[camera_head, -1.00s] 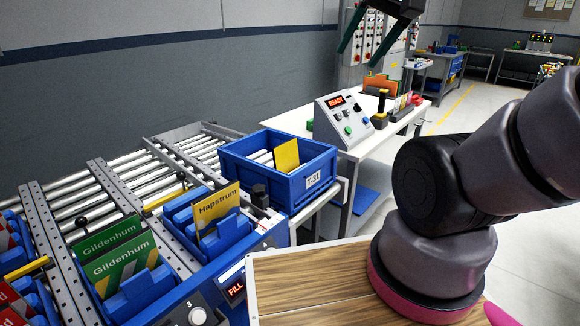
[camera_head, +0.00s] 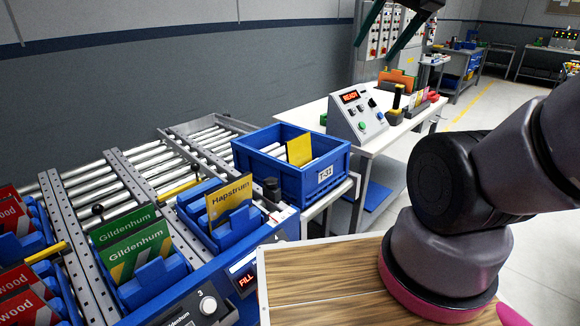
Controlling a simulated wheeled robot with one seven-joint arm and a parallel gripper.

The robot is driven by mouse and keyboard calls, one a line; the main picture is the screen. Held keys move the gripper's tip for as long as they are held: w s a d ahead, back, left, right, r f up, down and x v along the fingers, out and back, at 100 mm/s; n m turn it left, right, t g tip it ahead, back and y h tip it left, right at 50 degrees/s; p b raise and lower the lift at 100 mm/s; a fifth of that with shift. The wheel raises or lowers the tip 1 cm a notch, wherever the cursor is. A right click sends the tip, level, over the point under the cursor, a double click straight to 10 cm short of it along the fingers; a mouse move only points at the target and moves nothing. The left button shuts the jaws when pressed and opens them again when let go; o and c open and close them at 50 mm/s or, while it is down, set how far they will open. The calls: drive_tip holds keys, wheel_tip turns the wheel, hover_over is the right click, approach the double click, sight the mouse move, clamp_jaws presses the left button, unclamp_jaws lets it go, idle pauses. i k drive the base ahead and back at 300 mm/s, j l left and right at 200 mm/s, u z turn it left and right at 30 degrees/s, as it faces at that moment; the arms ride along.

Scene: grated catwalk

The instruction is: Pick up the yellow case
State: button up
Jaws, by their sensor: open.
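A yellow case labelled "Hapstrum" (camera_head: 229,202) stands tilted in a blue holder (camera_head: 232,232) beside the roller conveyor, left of centre. Another flat yellow piece (camera_head: 299,150), with no readable label, leans inside the blue tote marked T-31 (camera_head: 322,178), to the right of the holder. My gripper (camera_head: 374,50) shows only in part at the top edge, with two dark green fingers apart. It is open with nothing visible between the fingers, and in the picture it lies above and right of both yellow things.
Green Gildenhum cases (camera_head: 137,247) stand in the holder to the left, red cases (camera_head: 18,290) farther left. A white table (camera_head: 385,138) carries a control box reading READY (camera_head: 357,117). A wooden surface (camera_head: 320,280) lies at the front under my arm.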

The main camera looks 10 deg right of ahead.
sight(298, 150)
drive_tip(key=i+l+u, duration=0.2)
drive_tip(key=l, duration=0.3)
drive_tip(key=l+u, duration=0.2)
drive_tip(key=l, duration=0.25)
drive_tip(key=i+l+u, duration=0.35)
drive_tip(key=l, duration=0.25)
drive_tip(key=i+l+u, duration=0.15)
drive_tip(key=i+l, duration=0.1)
drive_tip(key=l, duration=0.1)
